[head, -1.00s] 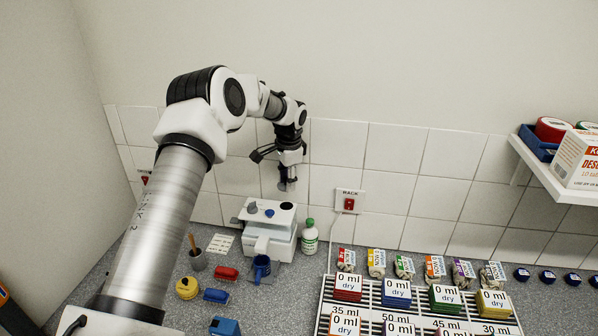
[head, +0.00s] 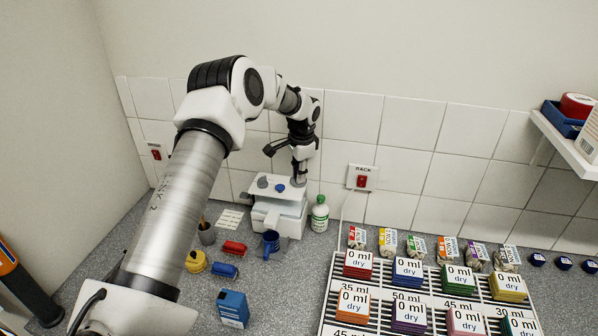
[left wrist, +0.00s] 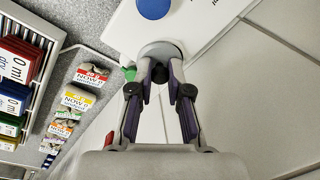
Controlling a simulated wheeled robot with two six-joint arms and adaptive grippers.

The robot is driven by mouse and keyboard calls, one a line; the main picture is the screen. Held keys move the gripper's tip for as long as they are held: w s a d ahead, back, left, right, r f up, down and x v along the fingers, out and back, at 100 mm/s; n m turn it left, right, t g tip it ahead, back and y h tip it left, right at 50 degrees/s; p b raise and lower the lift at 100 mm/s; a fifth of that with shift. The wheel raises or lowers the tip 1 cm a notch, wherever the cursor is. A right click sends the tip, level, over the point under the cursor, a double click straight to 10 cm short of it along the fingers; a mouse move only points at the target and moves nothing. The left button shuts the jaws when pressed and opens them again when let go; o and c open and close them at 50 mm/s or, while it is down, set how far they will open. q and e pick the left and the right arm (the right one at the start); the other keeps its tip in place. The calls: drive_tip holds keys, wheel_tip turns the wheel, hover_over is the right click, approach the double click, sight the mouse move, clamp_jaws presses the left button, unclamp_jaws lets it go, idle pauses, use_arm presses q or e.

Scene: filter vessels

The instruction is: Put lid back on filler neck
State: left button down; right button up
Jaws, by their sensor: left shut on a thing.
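My left gripper (head: 299,172) is shut on a grey round lid (head: 299,181), pointing down at the back right of the white machine's top (head: 284,207). The left wrist view shows the gripper's fingers (left wrist: 160,72) closed on the grey lid (left wrist: 160,48), at the edge of the white top (left wrist: 195,20). The lid and gripper hide the dark filler neck. I cannot tell whether the lid is seated on it or just above. A blue cap (head: 280,188) and a grey cap (head: 263,182) sit beside it on the top. My right gripper is not in view.
A white bottle with a green cap (head: 320,212) stands close to the machine's right. A blue mug (head: 271,243) stands in front. A rack with coloured blocks (head: 345,262) fills the right front. The tiled wall with a red switch (head: 361,181) is close behind.

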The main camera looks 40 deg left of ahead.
use_arm(q)
drive_tip(key=shift+a, duration=0.1)
idle(0.3)
drive_tip(key=shift+w+a+r+p, duration=0.15)
drive_tip(key=shift+a+r+p, duration=0.1)
drive_tip(key=shift+p, duration=0.2)
drive_tip(key=shift+f+p, duration=0.15)
drive_tip(key=shift+p, duration=0.5)
idle(1.2)
idle(0.4)
drive_tip(key=c, duration=0.5)
unclamp_jaws()
drive_tip(key=shift+c, duration=0.2)
